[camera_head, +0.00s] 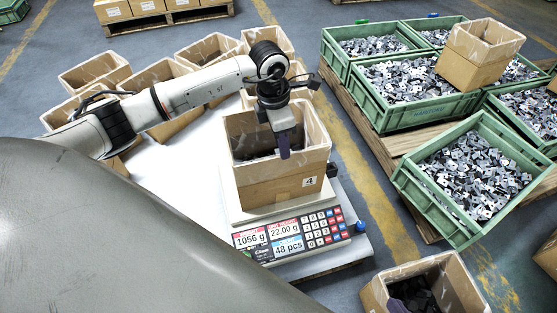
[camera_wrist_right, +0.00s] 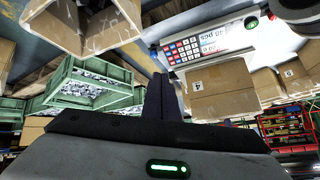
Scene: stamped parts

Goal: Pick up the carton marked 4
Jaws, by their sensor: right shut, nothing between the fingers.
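The carton marked 4 (camera_head: 275,192) is an open brown box standing upright on the scale (camera_head: 290,237), with dark contents partly visible. In the right wrist view the carton (camera_wrist_right: 222,95) appears upside down, its label turned over. My left gripper (camera_head: 284,150) points down over the carton's opening, its dark fingertip near the front rim. The fingers are seen edge-on, so their gap and any contact with the rim cannot be told. My right gripper (camera_wrist_right: 160,96) is shut and empty, with the carton beyond it to the right in its wrist view.
The scale shows 1056 g, 22.00 g and 48 pcs. Several open cartons (camera_head: 95,72) stand behind it. Another open carton (camera_head: 455,288) stands at the front right.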

